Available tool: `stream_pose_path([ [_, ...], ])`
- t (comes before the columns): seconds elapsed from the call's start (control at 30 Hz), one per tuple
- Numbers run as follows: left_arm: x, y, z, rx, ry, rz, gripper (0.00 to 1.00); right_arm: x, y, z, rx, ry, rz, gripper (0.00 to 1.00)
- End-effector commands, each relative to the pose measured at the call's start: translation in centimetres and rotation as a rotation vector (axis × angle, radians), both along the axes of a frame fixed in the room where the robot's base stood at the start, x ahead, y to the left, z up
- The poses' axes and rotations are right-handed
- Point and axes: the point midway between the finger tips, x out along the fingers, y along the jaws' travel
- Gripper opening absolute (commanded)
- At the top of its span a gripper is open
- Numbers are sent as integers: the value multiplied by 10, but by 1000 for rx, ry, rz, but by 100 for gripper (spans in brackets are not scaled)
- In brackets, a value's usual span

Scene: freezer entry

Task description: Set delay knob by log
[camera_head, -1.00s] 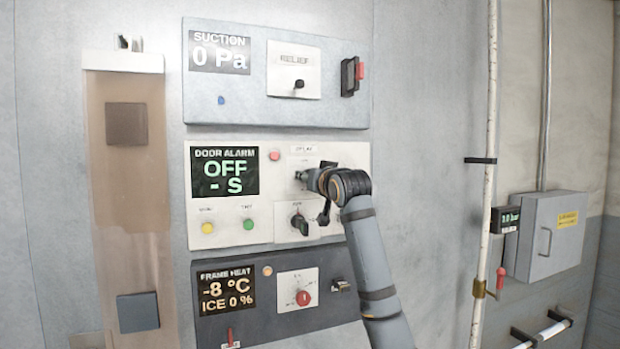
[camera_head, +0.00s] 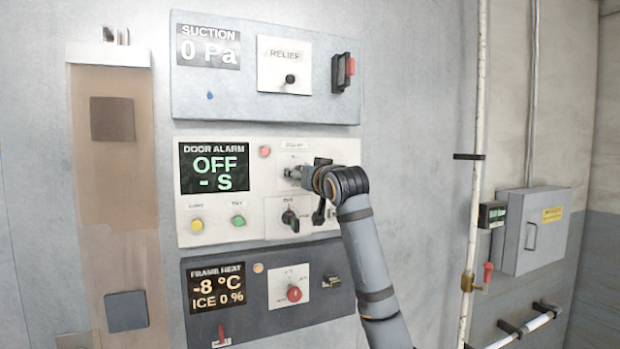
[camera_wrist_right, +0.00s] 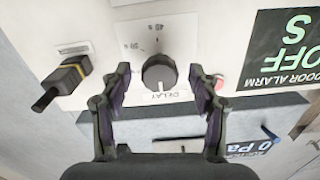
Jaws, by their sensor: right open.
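The door alarm panel (camera_head: 240,160) is on the wall, with its display (camera_head: 214,168) reading OFF and - S. The delay knob (camera_wrist_right: 160,72) is round and black on a white plate, seen upside down in the right wrist view. Its white mark points down in that picture, toward the DELAY label. My right gripper (camera_head: 292,173) is at the knob in the head view and hides most of it. In the right wrist view my right gripper (camera_wrist_right: 159,78) is open, with one finger on each side of the knob and gaps visible. My left gripper is out of view. No log is visible.
A black and yellow lever (camera_wrist_right: 68,82) sits close beside the fingers. A black selector (camera_head: 290,218) is below the knob, with yellow (camera_head: 197,225) and green (camera_head: 238,221) buttons to its left. The suction panel (camera_head: 215,90) is above, the frame heat panel (camera_head: 250,325) below.

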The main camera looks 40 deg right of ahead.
Motion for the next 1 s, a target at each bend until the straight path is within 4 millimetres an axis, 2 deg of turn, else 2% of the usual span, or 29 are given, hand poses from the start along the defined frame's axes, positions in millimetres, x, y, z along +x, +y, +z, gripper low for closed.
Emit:
stream_pose_path([
  [0.2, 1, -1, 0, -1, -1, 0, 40, -53, 11, 0, -6, -1, -3, 62],
  [0.4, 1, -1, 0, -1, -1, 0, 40, -85, 20, -1, -4, 1, -1, 62],
  [0.57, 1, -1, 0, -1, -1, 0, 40, -93, 23, -1, -2, 1, 0, 62],
  [1.0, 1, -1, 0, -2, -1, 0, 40, -93, 23, -1, 0, 1, 1, 62],
])
